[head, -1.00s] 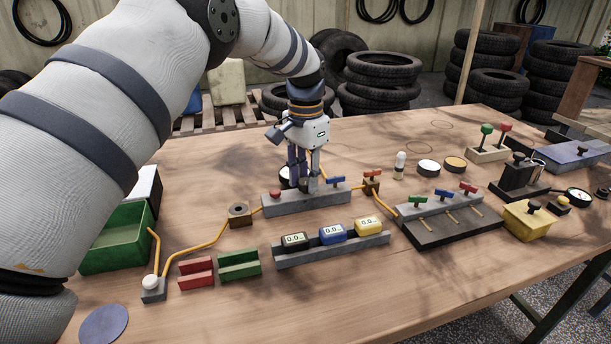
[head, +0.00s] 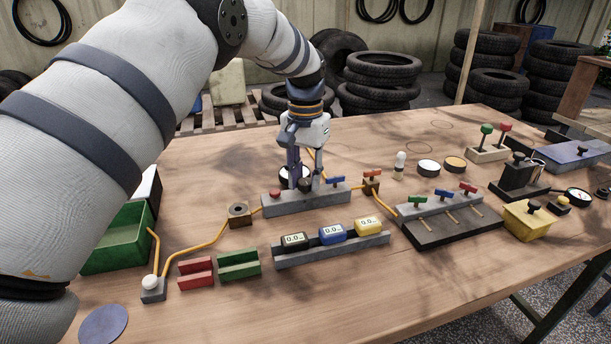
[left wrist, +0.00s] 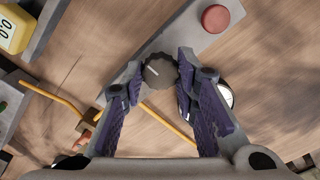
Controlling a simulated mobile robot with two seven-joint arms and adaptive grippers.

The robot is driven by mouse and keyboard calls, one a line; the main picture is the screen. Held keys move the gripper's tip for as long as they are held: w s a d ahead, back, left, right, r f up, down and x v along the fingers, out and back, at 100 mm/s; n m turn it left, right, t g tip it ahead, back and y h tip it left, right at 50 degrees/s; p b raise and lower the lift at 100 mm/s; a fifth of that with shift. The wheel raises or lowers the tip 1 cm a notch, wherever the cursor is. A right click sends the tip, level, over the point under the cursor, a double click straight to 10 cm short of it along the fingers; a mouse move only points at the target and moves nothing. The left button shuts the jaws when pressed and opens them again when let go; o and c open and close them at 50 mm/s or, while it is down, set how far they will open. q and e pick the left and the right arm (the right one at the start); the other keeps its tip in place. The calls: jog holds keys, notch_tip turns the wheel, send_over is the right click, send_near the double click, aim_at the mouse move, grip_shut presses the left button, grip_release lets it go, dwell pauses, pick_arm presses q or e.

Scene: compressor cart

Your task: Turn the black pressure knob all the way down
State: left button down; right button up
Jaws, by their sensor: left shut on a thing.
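The black pressure knob (head: 305,184) stands on the grey block (head: 334,199) in the middle of the table, between a red button (head: 275,194) and a blue lever (head: 335,181). My left gripper (head: 304,176) points down over it, with one finger on each side. In the left wrist view the ribbed knob (left wrist: 160,70), with a pale mark line on its top, sits between the fingertips of my left gripper (left wrist: 160,72). The gripper is shut on the knob. A round gauge (head: 292,174) behind is partly hidden by the fingers. My right gripper is not in view.
In front stands a rack (head: 300,255) with black, blue and yellow readout boxes. To its right is a panel of levers (head: 450,222). A yellow hose (head: 205,247) runs along the left, near a green bin (head: 117,240). Clear wood lies at the front.

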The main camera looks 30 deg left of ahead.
aim_at(305, 180)
pick_arm(q)
jog(key=shift+f, duration=0.1)
jog(key=c, duration=1.2)
grip_release()
jog(key=shift+c, duration=0.2)
notch_tip(305, 180, up, 12)
